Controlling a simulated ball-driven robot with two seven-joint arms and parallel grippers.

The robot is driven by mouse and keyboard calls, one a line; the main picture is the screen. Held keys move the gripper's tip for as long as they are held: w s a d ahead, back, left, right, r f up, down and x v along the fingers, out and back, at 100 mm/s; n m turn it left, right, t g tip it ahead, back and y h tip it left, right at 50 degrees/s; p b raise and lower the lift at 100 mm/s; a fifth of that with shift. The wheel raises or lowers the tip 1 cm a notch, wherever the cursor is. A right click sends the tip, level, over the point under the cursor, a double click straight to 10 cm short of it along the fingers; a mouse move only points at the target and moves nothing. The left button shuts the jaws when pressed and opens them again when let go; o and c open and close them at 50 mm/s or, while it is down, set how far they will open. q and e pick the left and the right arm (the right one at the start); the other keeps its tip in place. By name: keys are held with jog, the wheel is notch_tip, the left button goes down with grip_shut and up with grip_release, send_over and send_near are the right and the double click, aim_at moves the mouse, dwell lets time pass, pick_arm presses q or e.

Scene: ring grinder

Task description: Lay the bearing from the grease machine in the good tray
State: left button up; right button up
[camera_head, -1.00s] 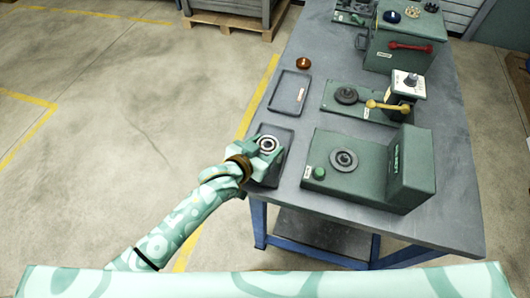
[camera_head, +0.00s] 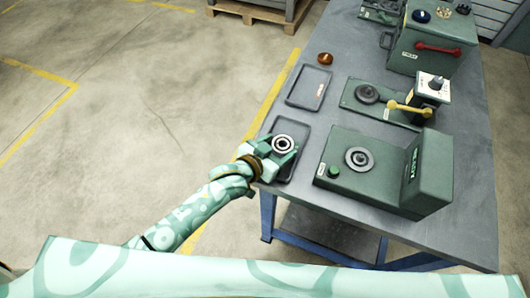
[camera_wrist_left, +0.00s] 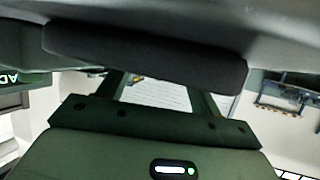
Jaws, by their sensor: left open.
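The bearing (camera_head: 283,144), a steel ring with a dark band, shows over the near dark tray (camera_head: 304,124) at the table's left edge. I cannot tell whether it rests fully on the tray floor. My left gripper (camera_head: 280,149) is open, with its pale green fingers around the bearing's near side. The green machine with a green button (camera_head: 334,171) and a round dark seat (camera_head: 359,160) stands right of this tray. The seat shows no separate bearing. A second dark tray (camera_head: 298,99) with a reddish label lies farther back. My right gripper is out of view.
An orange-brown round piece (camera_head: 325,58) sits behind the far tray. A smaller green fixture with a yellow handle (camera_head: 407,108) and a green box with a red handle (camera_head: 438,48) stand at the back. The wrist view mostly shows dark and green surfaces close up.

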pick_arm(q)
jog(key=p+v, duration=0.2)
jog(key=v, duration=0.7)
jog(key=shift+s+a+r, duration=0.3)
jog(key=shift+s+a, duration=0.15)
jog(key=shift+s, duration=0.15)
